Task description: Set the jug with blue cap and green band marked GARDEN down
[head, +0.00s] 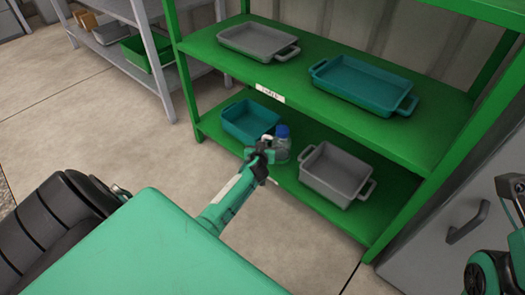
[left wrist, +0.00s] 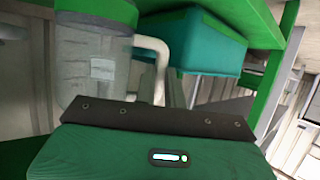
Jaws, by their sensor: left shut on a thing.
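The jug (head: 282,147) with the blue cap is at the front of the lower green shelf, between a teal tote and a grey tote. My left gripper (head: 260,160) is in front of it, shut on its handle. In the left wrist view the clear jug body (left wrist: 92,70) stands left of the gripper, with a green band at the top of the picture and a pale handle (left wrist: 157,50) running down to the fingers. The word on the band is not readable. Whether the jug's base touches the shelf, I cannot tell. Part of my right arm shows at the right edge; its jaw state is unclear.
The lower shelf (head: 228,140) also holds the teal tote (head: 240,132) and the grey tote (head: 318,182), close on either side. The upper shelf (head: 290,92) above carries a grey tray (head: 262,50) and a teal tray (head: 360,97). A green post stands at the right.

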